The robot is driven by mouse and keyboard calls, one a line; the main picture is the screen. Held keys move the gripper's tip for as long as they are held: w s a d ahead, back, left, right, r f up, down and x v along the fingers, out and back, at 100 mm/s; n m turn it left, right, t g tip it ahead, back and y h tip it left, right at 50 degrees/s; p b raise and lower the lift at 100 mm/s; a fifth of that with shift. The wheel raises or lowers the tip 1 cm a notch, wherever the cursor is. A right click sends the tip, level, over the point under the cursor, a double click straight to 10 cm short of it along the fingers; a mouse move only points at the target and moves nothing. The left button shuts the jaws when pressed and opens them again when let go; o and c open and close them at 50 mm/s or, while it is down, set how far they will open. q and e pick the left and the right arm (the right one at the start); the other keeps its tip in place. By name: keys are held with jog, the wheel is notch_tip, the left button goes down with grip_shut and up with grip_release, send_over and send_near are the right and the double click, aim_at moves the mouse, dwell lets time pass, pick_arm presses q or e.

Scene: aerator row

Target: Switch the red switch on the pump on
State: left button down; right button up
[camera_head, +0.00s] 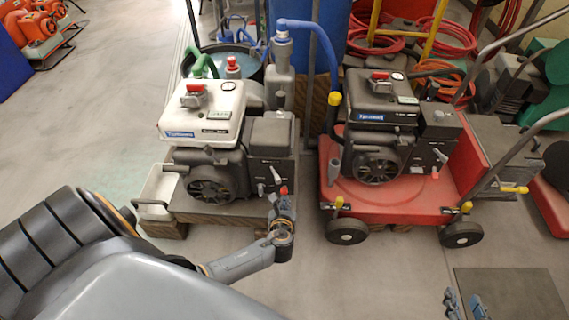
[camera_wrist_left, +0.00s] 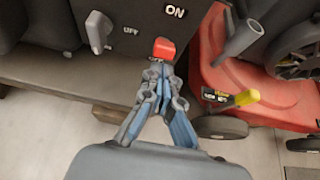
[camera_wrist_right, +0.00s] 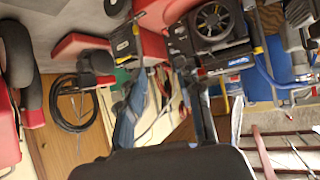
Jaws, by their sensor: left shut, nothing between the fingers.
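My right gripper (camera_head: 465,302) is open and empty, low at the right, away from the pump.
A grey lever (camera_wrist_left: 98,31) with its own OFF label is left of the switch. A similar dark-topped pump (camera_head: 378,105) stands on a red wheeled cart (camera_head: 390,208) close to the right.

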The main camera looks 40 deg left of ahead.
pick_arm(q)
jog(key=shift+r+p, duration=0.35)
pick_arm(e)
jog(key=shift+s+d+f+g+h, duration=0.15)
jog(key=shift+s+d+f+g, duration=0.15)
jog(key=shift+s+f+g, duration=0.55)
jog(key=shift+s+d+f+g+h, duration=0.15)
jog(key=shift+s+d+f+g, duration=0.2)
jog(key=shift+s+f, duration=0.45)
pick_arm(q)
jog(key=shift+r, duration=0.1)
pick_arm(e)
jog(key=shift+s+r, duration=0.2)
jog(key=shift+r, duration=0.1)
